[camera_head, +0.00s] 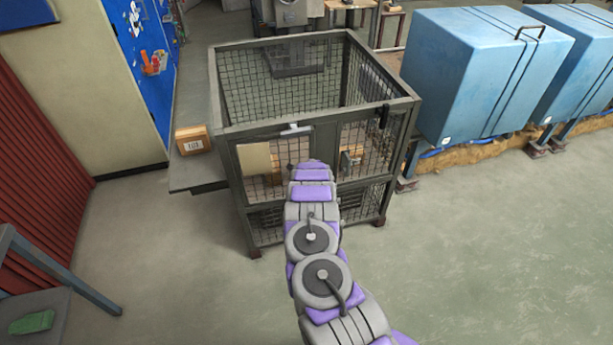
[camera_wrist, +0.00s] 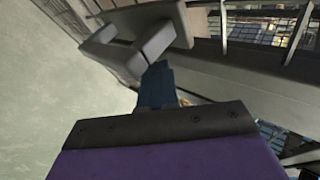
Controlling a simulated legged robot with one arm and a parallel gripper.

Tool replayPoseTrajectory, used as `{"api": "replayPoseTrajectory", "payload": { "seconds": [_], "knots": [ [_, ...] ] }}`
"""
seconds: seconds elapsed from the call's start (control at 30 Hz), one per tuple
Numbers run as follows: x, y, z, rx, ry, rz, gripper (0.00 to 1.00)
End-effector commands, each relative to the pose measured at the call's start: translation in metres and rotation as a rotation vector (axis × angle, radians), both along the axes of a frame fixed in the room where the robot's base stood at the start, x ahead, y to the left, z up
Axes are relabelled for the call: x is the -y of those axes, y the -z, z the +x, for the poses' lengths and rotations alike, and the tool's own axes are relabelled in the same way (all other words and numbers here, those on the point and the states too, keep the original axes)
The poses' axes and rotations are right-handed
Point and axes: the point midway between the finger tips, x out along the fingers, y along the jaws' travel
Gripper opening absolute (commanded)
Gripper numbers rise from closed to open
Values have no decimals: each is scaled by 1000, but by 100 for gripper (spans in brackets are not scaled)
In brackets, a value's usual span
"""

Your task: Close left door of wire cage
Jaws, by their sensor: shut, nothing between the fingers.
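The wire cage (camera_head: 330,121) is a dark metal frame with mesh sides and an open top, standing on the floor. Its left door (camera_head: 255,160), with a tan plate on it, looks roughly in line with the cage front; my arm hides part of it, so I cannot tell whether a gap remains. In the head view my arm reaches to the cage front, and its tip is hard to make out. In the wrist view my gripper (camera_wrist: 160,75) is shut and empty, its blue fingertips close to a grey block-like handle (camera_wrist: 152,42) on a metal bar; contact is unclear.
A grey table (camera_head: 190,172) with a small orange box (camera_head: 193,140) stands left of the cage. Blue bins (camera_head: 480,75) stand at right. A chair-like frame (camera_head: 50,265) is at lower left. The floor in front is clear.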

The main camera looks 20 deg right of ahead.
Motion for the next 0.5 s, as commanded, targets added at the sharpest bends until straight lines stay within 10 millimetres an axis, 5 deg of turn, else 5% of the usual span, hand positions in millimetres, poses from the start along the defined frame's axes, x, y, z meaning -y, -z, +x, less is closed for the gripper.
{"api": "replayPoseTrajectory", "payload": {
  "seconds": [0.5],
  "knots": [
    [20,1,32,3,-229,-2,0]
  ]
}}
